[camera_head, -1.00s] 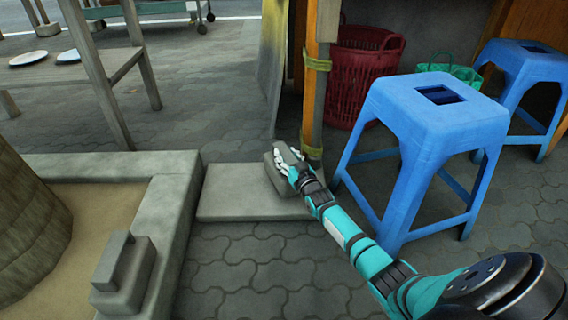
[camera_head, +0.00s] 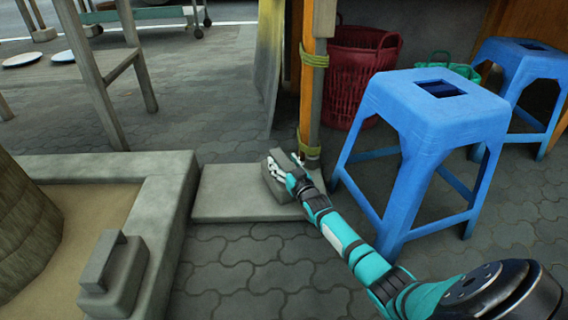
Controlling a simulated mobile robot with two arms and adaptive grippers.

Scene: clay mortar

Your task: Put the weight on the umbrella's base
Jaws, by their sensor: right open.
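A grey block-shaped weight (camera_head: 266,188) rests on the flat grey slab (camera_head: 225,202) that forms the umbrella's base, close to the foot of the upright pole (camera_head: 311,100). My right gripper (camera_head: 277,170) is at the top of this weight, with its pale fingers open around its upper part. The fingers and wrist hide part of the weight, so I cannot tell whether they touch it. A second grey weight with a raised handle (camera_head: 122,280) sits at the lower left by the planter edge. My left gripper is not in view.
A blue stool (camera_head: 432,120) stands close to the right of my right arm, with another blue stool (camera_head: 530,70) behind. A red basket (camera_head: 362,70) stands behind the pole. A stone planter rim (camera_head: 165,215) borders the slab's left side. The paving in front is clear.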

